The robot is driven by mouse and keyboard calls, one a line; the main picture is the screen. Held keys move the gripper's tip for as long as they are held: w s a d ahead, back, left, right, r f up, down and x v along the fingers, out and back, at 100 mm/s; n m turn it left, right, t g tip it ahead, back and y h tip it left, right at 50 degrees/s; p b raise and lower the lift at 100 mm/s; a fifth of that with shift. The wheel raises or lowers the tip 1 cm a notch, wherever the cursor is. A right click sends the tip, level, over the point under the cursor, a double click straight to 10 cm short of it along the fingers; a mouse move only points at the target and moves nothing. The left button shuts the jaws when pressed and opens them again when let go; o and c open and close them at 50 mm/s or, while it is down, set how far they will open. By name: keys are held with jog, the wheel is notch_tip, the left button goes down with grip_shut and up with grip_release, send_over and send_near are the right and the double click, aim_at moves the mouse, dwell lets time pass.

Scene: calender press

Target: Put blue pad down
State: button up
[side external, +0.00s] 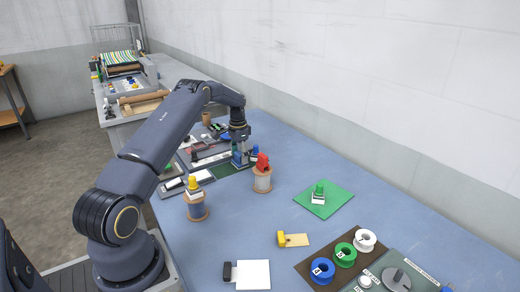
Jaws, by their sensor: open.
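My gripper (240,157) points down over the far part of the blue table, among the dark trays, and its jaws are open. Whether the fingers touch the blue-topped piece is too small to tell. A dark green plate (231,168) lies just below the gripper.
A red-topped piece sits on a spool (262,182) close in front of the gripper. A yellow-topped piece (193,184) sits on another spool. A green-topped piece (319,189) stands on a green mat (338,202). Coloured rings (345,254) lie near the front.

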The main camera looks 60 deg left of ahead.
aim_at(239, 153)
notch_tip(239, 153, up, 12)
jog(key=s+d+r+t, duration=0.2)
jog(key=s+d+r, duration=0.1)
jog(key=d+r, duration=1.4)
jog(key=s+d+r+t, duration=0.1)
jog(key=s+d+r, duration=0.1)
jog(key=s+d, duration=0.6)
jog(key=s+d+f+t, duration=0.1)
jog(key=s+d+f, duration=0.1)
jog(key=s+d, duration=0.4)
jog(key=s+d+f+t, duration=0.1)
jog(key=s+d+f, duration=0.2)
jog(key=s+d, duration=0.2)
jog(key=s, duration=0.3)
jog(key=shift+d+t, duration=0.3)
jog(key=shift+d, duration=0.1)
